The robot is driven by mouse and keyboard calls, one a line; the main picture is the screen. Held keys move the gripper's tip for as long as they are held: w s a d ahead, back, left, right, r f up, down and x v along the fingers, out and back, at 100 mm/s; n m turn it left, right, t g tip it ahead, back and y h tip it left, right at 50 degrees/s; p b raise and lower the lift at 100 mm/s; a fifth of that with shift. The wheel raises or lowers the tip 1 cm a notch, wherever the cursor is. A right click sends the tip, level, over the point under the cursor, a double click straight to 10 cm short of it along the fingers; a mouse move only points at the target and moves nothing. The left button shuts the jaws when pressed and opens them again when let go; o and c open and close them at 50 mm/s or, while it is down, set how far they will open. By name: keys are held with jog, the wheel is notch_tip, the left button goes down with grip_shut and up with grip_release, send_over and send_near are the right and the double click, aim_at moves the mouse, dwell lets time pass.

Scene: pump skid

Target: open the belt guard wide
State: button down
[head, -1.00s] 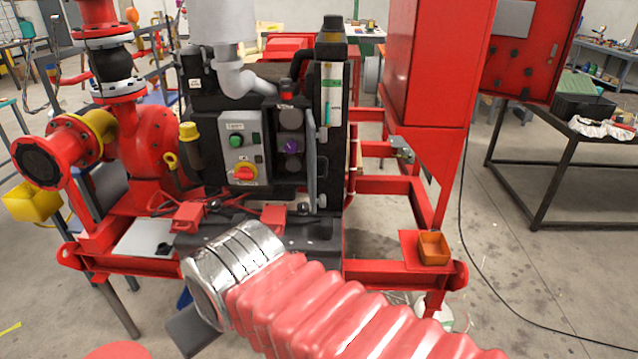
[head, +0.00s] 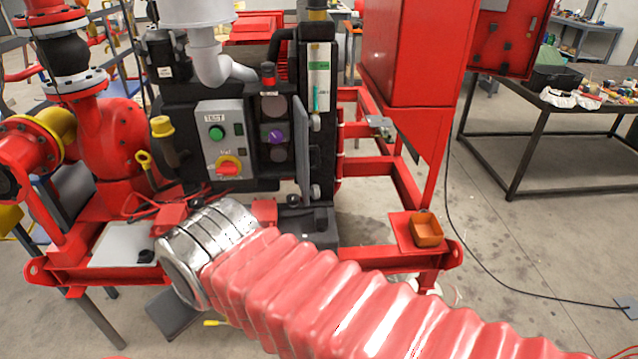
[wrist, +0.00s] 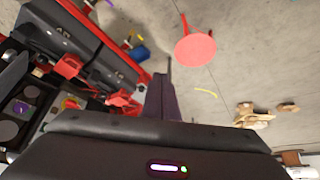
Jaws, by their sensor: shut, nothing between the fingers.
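A thin grey hinged panel (head: 302,150), which looks like the belt guard, stands out almost edge-on from the black machine housing. Its hinges are on the right side of a recess holding dark round discs (head: 274,108) and a purple hub (head: 275,137). The recess is uncovered from the front. My gripper (wrist: 163,95) shows in the wrist view as a dark narrow shape over the floor, shut and empty. The guard cannot be made out in the wrist view. In the head view my arm passes low in front of the machine, apart from the guard; the fingertips cannot be made out there.
A grey control box (head: 222,140) with a green button and red-yellow switch sits left of the recess. A red round disc (wrist: 195,48) stands over the floor in the wrist view.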

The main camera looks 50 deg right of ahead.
jog(key=w+d+f+m+t+h, duration=0.15)
jog(key=w+d+m, duration=0.3)
jog(key=d, duration=0.55)
jog(key=w+d+m+t+h, duration=0.1)
jog(key=w+d+m+h, duration=0.3)
jog(key=d, duration=0.6)
jog(key=w+d+f+m+t+h, duration=0.1)
jog(key=w+d+m+t, duration=0.15)
jog(key=w+d, duration=0.6)
jog(key=s+d+f+m+t, duration=0.1)
jog(key=s+d+f+m, duration=0.15)
jog(key=d, duration=0.45)
jog(key=s+d+f+m+t, duration=0.1)
jog(key=s+d+f+m, duration=0.2)
jog(key=d, duration=0.4)
jog(key=s+d+f+m+t, duration=0.2)
jog(key=s+m, duration=0.4)
jog(key=s, duration=0.4)
jog(key=shift+s+d+t+h, duration=0.3)
jog(key=shift+d+t+h, duration=0.15)
jog(key=shift+d+t, duration=0.55)
jog(key=shift+w+d, duration=0.1)
jog(key=shift+d, duration=0.05)
jog(key=w, duration=1.1)
jog(key=shift+w+d, duration=0.25)
jog(key=shift+d, duration=0.2)
